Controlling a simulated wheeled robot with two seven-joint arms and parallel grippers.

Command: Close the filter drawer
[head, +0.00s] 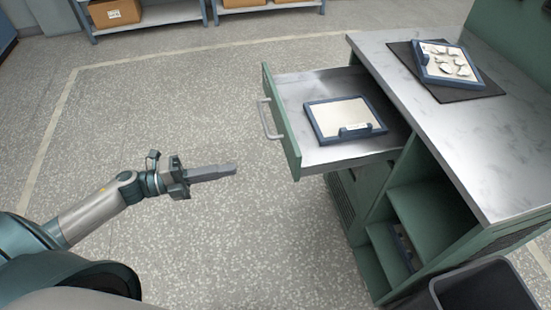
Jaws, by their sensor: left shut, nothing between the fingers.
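The filter drawer (281,113) is pulled out to the left from a green cabinet with a metal top (415,100). Its green front panel carries a pale bar handle (268,119) on the outer face. A blue-framed flat tray (345,118) lies inside the drawer. My left gripper (236,170) is shut and empty, left of the drawer front and apart from it, with its fingers pointing right. My right gripper is not in view.
A dark mat (463,93) with a second blue-framed tray (425,69) holding several pale pieces lies on the cabinet top. Open shelves are below. A dark bin (484,288) stands at the bottom right. The floor left of the drawer is clear.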

